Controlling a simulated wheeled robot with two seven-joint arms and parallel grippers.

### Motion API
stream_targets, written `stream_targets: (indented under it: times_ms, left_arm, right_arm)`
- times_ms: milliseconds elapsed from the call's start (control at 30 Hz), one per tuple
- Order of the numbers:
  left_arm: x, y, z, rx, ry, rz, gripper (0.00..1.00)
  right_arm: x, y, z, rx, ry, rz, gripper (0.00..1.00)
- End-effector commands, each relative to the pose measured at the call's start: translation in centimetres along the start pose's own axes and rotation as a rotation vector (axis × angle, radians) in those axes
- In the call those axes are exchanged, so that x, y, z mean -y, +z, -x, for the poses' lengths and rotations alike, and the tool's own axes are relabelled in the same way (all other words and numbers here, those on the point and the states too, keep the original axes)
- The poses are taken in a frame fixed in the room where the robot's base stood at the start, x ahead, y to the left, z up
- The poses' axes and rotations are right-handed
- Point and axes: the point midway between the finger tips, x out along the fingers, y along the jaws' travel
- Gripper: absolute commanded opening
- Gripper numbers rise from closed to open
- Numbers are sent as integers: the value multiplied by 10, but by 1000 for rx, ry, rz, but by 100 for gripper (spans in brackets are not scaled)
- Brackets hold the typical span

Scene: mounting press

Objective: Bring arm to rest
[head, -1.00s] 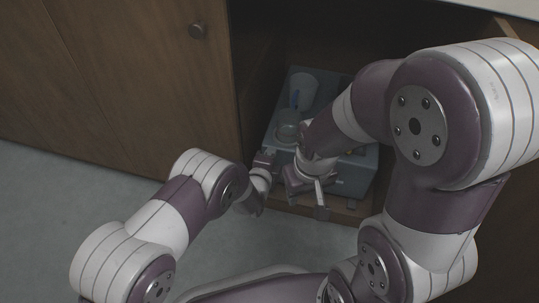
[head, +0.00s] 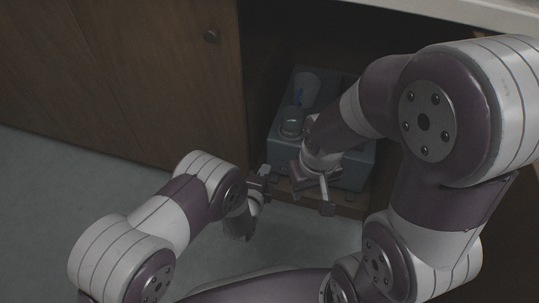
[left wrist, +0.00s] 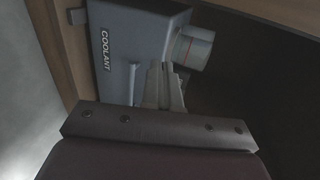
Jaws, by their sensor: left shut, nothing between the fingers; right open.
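My left arm comes in from the left in the head view. Its gripper (head: 264,173) is in front of the cabinet opening, near the left front corner of a grey-blue coolant unit (head: 345,172). In the left wrist view its fingers (left wrist: 162,84) are together and empty, with the unit's "COOLANT" face (left wrist: 120,62) behind them. I cannot tell the gap to the unit. My right arm reaches down from the right. Its gripper (head: 313,196) is open in front of the unit and hides part of it.
The unit stands inside a wooden cabinet with its left door (head: 150,75) beside the opening. A pale cup (head: 308,86) and a clear jar (head: 291,123) are at the unit's left side. A cylinder with a red line (left wrist: 192,47) shows in the left wrist view. Grey floor (head: 60,190) is clear at left.

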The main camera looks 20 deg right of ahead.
Motion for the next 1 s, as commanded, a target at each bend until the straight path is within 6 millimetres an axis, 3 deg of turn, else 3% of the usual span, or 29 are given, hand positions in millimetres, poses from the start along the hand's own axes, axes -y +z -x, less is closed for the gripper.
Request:
stream_targets:
  times_ms: [33,133,367,433,500,567,667,800,900,1000]
  left_arm:
    - [4,0,10,0,3,-1,0]
    - [2,0,21,0,2,-1,0]
    - [-6,0,26,1,22,67,0]
    - [-36,0,32,11,159,216,0]
    - [-80,-1,57,72,409,418,0]
    - [-82,8,91,214,636,658,0]
    - [-27,50,167,584,879,1052,0]
    - [52,96,267,993,956,1390,0]
    - [102,120,327,1173,921,1551,0]
    - [151,145,368,1225,814,1671,0]
  right_arm:
    - [0,-1,10,0,0,0,43]
    - [0,-2,14,1,0,0,43]
    - [0,-2,14,1,0,0,43]
    - [0,-1,14,1,0,0,43]
    - [0,-2,14,1,0,0,43]
    - [0,-2,24,1,0,0,43]
    - [0,-6,51,1,0,0,43]
    - [0,-9,77,0,0,0,43]
    - [0,-11,96,0,0,0,43]
    - [0,-14,116,1,0,0,43]
